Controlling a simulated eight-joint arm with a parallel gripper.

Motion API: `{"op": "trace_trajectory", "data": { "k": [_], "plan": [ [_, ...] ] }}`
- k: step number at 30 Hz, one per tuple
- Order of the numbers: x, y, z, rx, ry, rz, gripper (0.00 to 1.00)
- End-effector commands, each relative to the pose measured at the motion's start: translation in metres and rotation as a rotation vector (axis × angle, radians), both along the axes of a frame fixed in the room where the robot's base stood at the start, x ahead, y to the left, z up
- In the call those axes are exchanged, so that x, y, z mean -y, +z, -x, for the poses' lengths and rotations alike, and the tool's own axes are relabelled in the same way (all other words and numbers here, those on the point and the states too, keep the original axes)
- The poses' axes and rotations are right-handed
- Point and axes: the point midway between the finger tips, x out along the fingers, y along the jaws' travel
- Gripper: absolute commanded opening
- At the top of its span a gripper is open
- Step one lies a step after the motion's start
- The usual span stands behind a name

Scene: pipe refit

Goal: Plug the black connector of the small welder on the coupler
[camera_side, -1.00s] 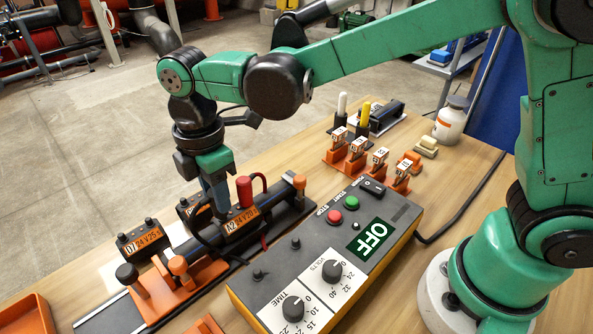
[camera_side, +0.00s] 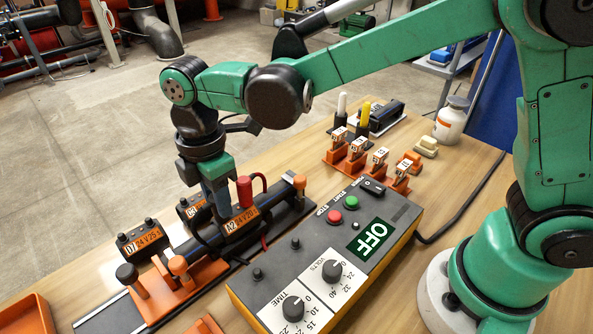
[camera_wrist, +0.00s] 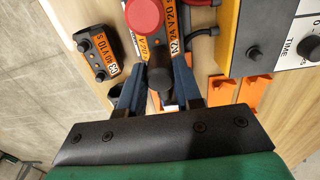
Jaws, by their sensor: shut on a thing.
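The small welder (camera_side: 330,255) is a grey box with orange sides and a display reading OFF. The coupler labelled A2 24V 20s (camera_side: 240,221) is on the pipe in the orange clamp fixture, and its label shows in the wrist view (camera_wrist: 180,30). A red connector (camera_side: 244,190) with a red cable stands upright at the coupler; its round top shows in the wrist view (camera_wrist: 145,14). My gripper (camera_side: 222,213) is shut on the black connector (camera_wrist: 159,80), with a finger on each side. It is low beside the coupler. The connector's lower end is hidden, so I cannot tell whether it touches a terminal.
Other couplers, D1 (camera_side: 144,240) and C3 (camera_wrist: 97,53), lie just behind the pipe. The orange clamp (camera_side: 175,290) has upright knobs near my gripper. Small labelled pieces on orange stands (camera_side: 357,155) and a white bottle (camera_side: 451,119) stand farther back.

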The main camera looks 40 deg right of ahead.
Motion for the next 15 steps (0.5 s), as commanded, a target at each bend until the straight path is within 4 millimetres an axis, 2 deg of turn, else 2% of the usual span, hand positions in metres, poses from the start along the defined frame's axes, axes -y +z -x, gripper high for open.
{"op": "trace_trajectory", "data": {
  "k": [10, 11, 14, 15],
  "plan": [
    [0.0000, -0.0012, 0.0000, 0.000, 0.000, 0.000, 0.00],
    [0.0000, -0.0012, 0.0000, 0.000, 0.000, 0.000, 0.35],
    [0.0000, -0.0012, 0.0000, 0.000, 0.000, 0.000, 0.64],
    [0.0000, -0.0012, 0.0000, 0.000, 0.000, 0.000, 0.66]
  ]
}}
